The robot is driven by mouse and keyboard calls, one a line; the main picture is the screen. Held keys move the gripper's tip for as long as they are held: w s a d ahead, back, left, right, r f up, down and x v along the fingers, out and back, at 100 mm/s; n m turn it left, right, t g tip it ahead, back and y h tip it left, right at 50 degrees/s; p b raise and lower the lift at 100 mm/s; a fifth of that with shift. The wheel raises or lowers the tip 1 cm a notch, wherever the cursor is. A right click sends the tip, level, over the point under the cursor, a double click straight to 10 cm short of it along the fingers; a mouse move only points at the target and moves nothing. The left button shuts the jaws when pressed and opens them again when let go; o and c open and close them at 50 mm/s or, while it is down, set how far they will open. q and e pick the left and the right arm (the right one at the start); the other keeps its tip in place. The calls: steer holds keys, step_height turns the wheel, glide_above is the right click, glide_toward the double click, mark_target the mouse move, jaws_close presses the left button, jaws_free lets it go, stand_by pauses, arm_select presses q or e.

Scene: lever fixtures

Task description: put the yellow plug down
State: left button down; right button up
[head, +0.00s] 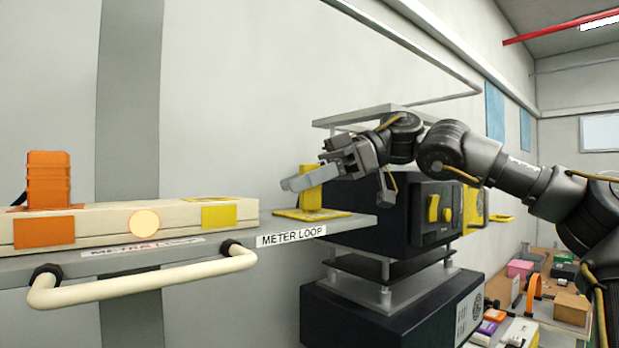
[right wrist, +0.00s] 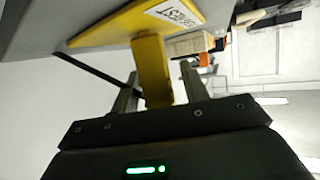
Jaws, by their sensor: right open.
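The yellow plug (head: 312,196) stands upright on a flat yellow pad (head: 330,214) at the right end of the grey shelf. My right gripper (head: 330,184) is at the plug's upper part with its jaws open. In the right wrist view the plug (right wrist: 152,65) lies between the two spread fingers of the right gripper (right wrist: 157,82), with a gap showing on the right. The yellow pad (right wrist: 105,32) there carries a white label, partly readable as "REST". My left gripper is in neither view.
A cream box (head: 110,224) on the shelf carries an orange plug (head: 48,180), a lit round lamp (head: 144,222) and a yellow patch (head: 219,216). A white handle (head: 150,281) juts from the shelf front. A black unit (head: 380,215) stands just right of the shelf.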

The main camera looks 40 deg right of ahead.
steer(key=shift+d+r, duration=0.1)
steer(key=shift+d, duration=0.05)
steer(key=b+v, duration=0.2)
steer(key=v, duration=0.9)
steer(key=shift+d+r, duration=0.2)
steer(key=shift+s+d, duration=0.1)
steer(key=shift+f, duration=0.1)
